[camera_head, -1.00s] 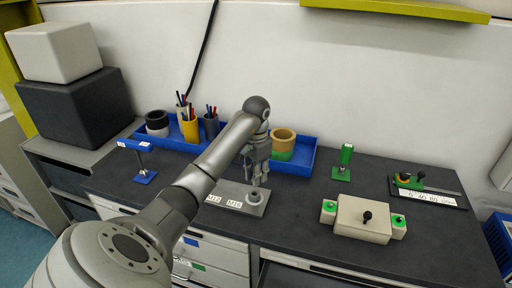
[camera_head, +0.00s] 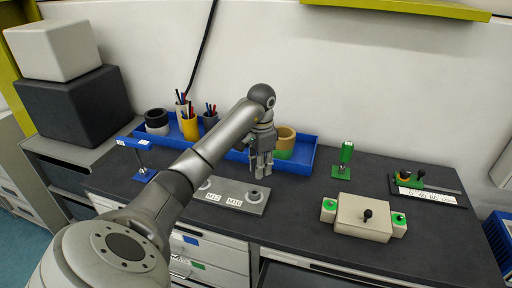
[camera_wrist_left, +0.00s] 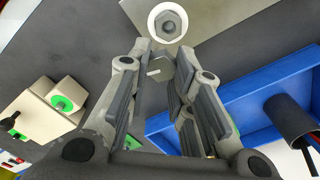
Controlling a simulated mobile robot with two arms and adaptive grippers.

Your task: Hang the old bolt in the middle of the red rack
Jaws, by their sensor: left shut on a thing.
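My left gripper (camera_head: 262,172) is above the back edge of the grey plate. In the left wrist view its fingers (camera_wrist_left: 167,55) are closed around a small grey bolt (camera_wrist_left: 158,70), with a hex head and a short pale shank showing. The bolt is too small to make out in the head view. A second hex part (camera_wrist_left: 169,25) sits on a white round collar, apart from the fingers. I see no red rack; a blue stand (camera_head: 144,173) is at the left and a green stand (camera_head: 343,168) at the right. My right gripper is not in view.
The grey plate (camera_head: 219,197) has M12 and M16 labels and a collar (camera_head: 254,195) at its right end. A blue tray (camera_head: 304,158) with cups and rolls lies behind. A beige box (camera_head: 361,218) with green-topped ends stands right. Desk between plate and box is clear.

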